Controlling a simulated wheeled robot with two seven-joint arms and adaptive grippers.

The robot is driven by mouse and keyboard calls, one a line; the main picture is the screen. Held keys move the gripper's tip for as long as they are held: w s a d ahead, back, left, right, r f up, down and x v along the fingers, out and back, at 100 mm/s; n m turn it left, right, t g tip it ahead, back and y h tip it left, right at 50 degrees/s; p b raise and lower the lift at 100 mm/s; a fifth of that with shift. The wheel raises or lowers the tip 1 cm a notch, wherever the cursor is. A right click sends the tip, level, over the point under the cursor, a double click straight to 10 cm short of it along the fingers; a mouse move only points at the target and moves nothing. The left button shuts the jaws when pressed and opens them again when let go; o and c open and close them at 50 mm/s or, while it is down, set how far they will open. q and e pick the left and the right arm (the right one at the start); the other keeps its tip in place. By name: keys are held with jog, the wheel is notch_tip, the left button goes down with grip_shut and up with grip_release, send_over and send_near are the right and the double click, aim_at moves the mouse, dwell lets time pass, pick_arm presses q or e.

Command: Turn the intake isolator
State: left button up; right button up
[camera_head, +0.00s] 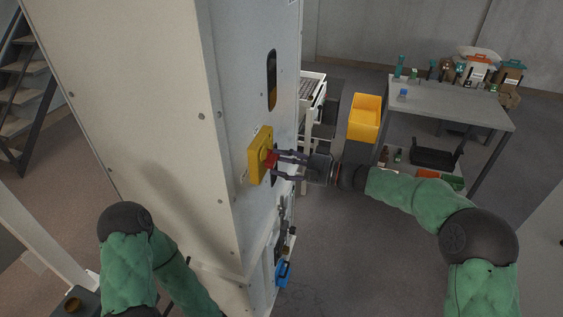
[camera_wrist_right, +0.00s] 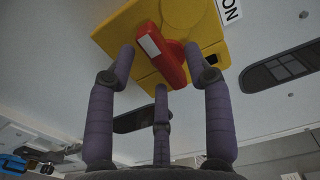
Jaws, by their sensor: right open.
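The isolator is a yellow plate (camera_head: 254,158) with a red handle (camera_head: 270,160), mounted on the side of the pale cabinet. In the right wrist view the yellow plate (camera_wrist_right: 205,22) fills the top, and the red handle (camera_wrist_right: 165,58) lies slanted across it with a white patch at one end. My right gripper (camera_head: 277,165) is open at the handle. In the wrist view its fingers stand on both sides of the handle, with one lower finger in front; whether any touch it I cannot tell. My left arm shows at lower left, but its gripper is out of view.
The tall cabinet (camera_head: 150,100) takes up the left middle. A dark oval window (camera_head: 271,80) sits above the isolator, and a blue fitting (camera_head: 283,273) is lower down. A yellow bin (camera_head: 365,118) and a grey table (camera_head: 450,103) with several items stand behind. Floor at lower middle is clear.

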jog(key=v, duration=1.1)
jog(key=shift+d, duration=0.3)
jog(key=shift+s, duration=0.1)
jog(key=s+a+f+m+g+h+p, duration=0.15)
jog(key=s+f+h, duration=0.3)
jog(key=f, duration=1.05)
jog(key=s+f+m+g+h, duration=0.1)
jog(key=s+f+g+h, duration=0.35)
jog(key=f, duration=0.95)
jog(key=s+f+n+h+p, duration=0.1)
jog(key=s+f+h, duration=0.1)
jog(key=s+f, duration=0.5)
jog(key=s+f+n+h, duration=0.2)
jog(key=s+f, duration=0.5)
jog(key=s, duration=0.6)
jog(key=shift+s+f+t+p, duration=0.2)
jog(key=shift+s+t+p, duration=0.15)
jog(key=shift+t, duration=0.05)
